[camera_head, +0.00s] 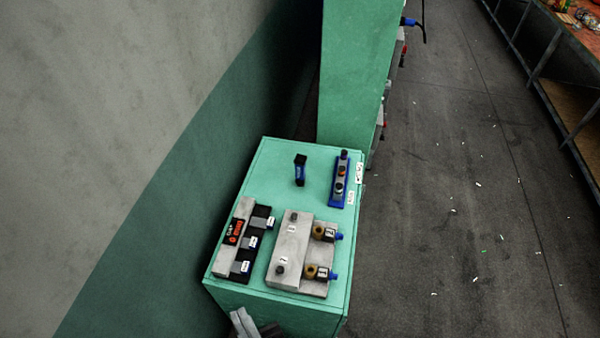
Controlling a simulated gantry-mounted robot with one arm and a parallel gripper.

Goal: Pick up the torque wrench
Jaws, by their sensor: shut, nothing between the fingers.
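A small blue-and-black upright object (300,170) stands near the back of a green cabinet top (265,165). I cannot tell whether it is the torque wrench. To its right is a narrow blue block (340,181) with several knobs or fittings on it. No other thing on the cabinet shows clearly as a torque wrench. I cannot make out my gripper in this view. Grey bars (243,322) and a dark piece beside them show at the bottom edge, cut off by the frame, and I cannot tell what they are.
A light grey block with brass and blue fittings (290,256) and a grey-and-black labelled unit (236,240) fill the cabinet's front half. A tall green cabinet (354,70) stands behind. A wall is at left. Open floor (455,230) lies right, with a bench (575,40) beyond.

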